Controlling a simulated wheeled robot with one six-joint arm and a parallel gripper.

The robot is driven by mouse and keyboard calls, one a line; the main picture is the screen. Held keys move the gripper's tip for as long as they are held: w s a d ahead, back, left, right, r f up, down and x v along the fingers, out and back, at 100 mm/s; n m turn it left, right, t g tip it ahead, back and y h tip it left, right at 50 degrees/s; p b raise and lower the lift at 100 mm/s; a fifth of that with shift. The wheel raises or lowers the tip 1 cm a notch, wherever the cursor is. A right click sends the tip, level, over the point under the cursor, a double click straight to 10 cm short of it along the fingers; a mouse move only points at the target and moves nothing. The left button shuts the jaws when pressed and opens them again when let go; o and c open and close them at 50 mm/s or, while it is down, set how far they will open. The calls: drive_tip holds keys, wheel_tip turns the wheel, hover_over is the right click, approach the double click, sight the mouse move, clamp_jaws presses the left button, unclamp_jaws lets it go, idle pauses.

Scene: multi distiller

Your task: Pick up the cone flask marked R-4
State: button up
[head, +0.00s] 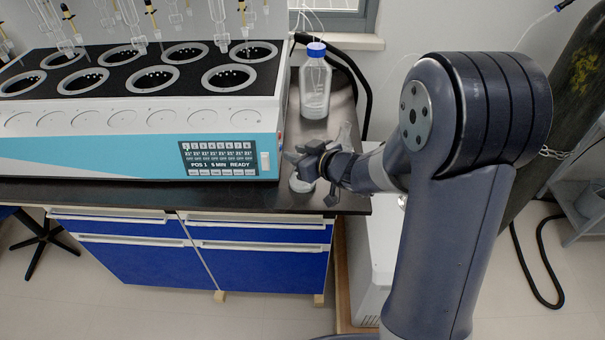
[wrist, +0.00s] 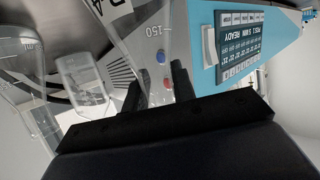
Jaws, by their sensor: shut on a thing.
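A clear cone flask (wrist: 135,50) is between my gripper's fingers in the wrist view, with a "150" mark on its glass. A white label (wrist: 112,9) at the top edge is cut off; only part of its dark lettering shows, so I cannot read the full marking. My gripper (wrist: 157,88) is shut on this flask. In the head view, my gripper (head: 311,163) is low over the dark bench, right of the distiller. The flask's pale base (head: 301,184) shows below it there; the arm hides most of the rest.
The multi distiller (head: 130,147) with its control panel stands close on the left. A blue-capped bottle (head: 316,88) stands behind my gripper. Other clear glassware (wrist: 85,82) shows at the wrist view's left. The bench's front edge (head: 230,196) is near.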

clamp_jaws()
drive_tip(key=shift+r, duration=0.15)
